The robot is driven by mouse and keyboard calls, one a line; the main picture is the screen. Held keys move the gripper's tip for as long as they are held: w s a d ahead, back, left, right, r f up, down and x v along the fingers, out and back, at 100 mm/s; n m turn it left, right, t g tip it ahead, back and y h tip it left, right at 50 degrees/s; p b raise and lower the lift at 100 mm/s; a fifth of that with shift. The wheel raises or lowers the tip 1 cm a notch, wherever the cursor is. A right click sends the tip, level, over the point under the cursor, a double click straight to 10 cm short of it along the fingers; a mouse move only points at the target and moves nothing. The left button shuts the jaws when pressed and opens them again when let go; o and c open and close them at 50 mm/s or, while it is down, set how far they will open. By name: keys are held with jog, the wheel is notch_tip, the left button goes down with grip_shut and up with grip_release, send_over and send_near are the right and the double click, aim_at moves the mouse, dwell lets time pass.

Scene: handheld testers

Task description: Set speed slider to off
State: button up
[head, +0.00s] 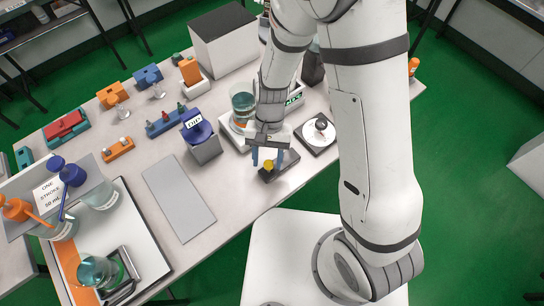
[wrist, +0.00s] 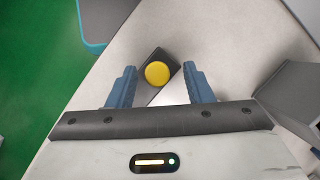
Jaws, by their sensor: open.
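A yellow round knob (wrist: 158,73) stands on a narrow dark base (wrist: 154,55) in the wrist view. The knob also shows in the head view (head: 268,164), at the near edge of the table below my gripper. I take it for the speed slider, but no label or off mark is readable. My gripper (wrist: 159,68) is open, with one blue finger on each side of the knob and a gap to both. In the head view my gripper (head: 267,157) points down over the dark base and hides part of it. I cannot tell its height over the knob.
A plate with a round dial (head: 319,133) lies close on the right. A beaker (head: 243,103) stands behind on a pale device.

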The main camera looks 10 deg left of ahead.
jog(key=v, duration=0.7)
jog(key=shift+w+r, duration=0.2)
jog(key=shift+r, duration=0.2)
jog(key=s+d+r+t, duration=0.1)
jog(key=d+r+t, duration=0.2)
jog(key=d+r, duration=0.5)
jog(key=s+d+r+t, duration=0.2)
jog(key=d+r+t, duration=0.2)
jog(key=d+r, duration=0.5)
jog(key=d, duration=0.4)
jog(key=shift+s+d+r+t, duration=0.2)
jog(key=shift+s+r+t, duration=0.05)
jog(key=shift+s+t, duration=0.05)
jog(key=shift+c, duration=0.4)
